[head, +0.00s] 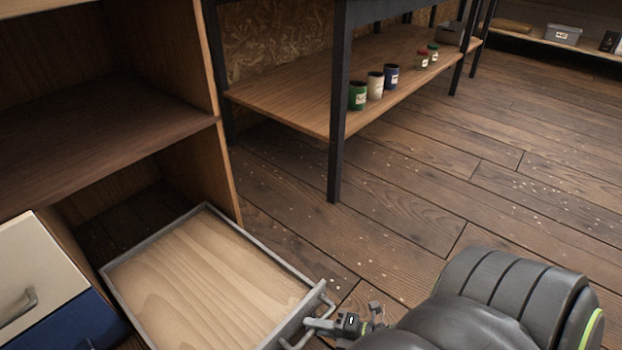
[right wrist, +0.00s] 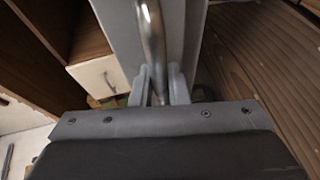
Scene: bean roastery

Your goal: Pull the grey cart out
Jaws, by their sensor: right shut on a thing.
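The grey cart (head: 153,245) is low, with a grey rim and a pale wooden bed. In the head view it sits on the floor at the lower left, partly out from the open bay under the brown shelf. Its bed is empty. A metal handle (head: 322,299) is on its near right side. My right gripper (head: 318,324) is shut on this handle. In the right wrist view, the fingers (right wrist: 161,85) close around the metal bar (right wrist: 151,35), in front of the cart's grey panel (right wrist: 120,30). My left gripper is not in view.
The wooden cabinet (head: 229,170) stands beside the cart. A cream and blue drawer unit (head: 40,270) is close on the left. A black-legged bench (head: 338,130) holds several cans on its lower shelf. The plank floor (head: 400,215) to the right is clear.

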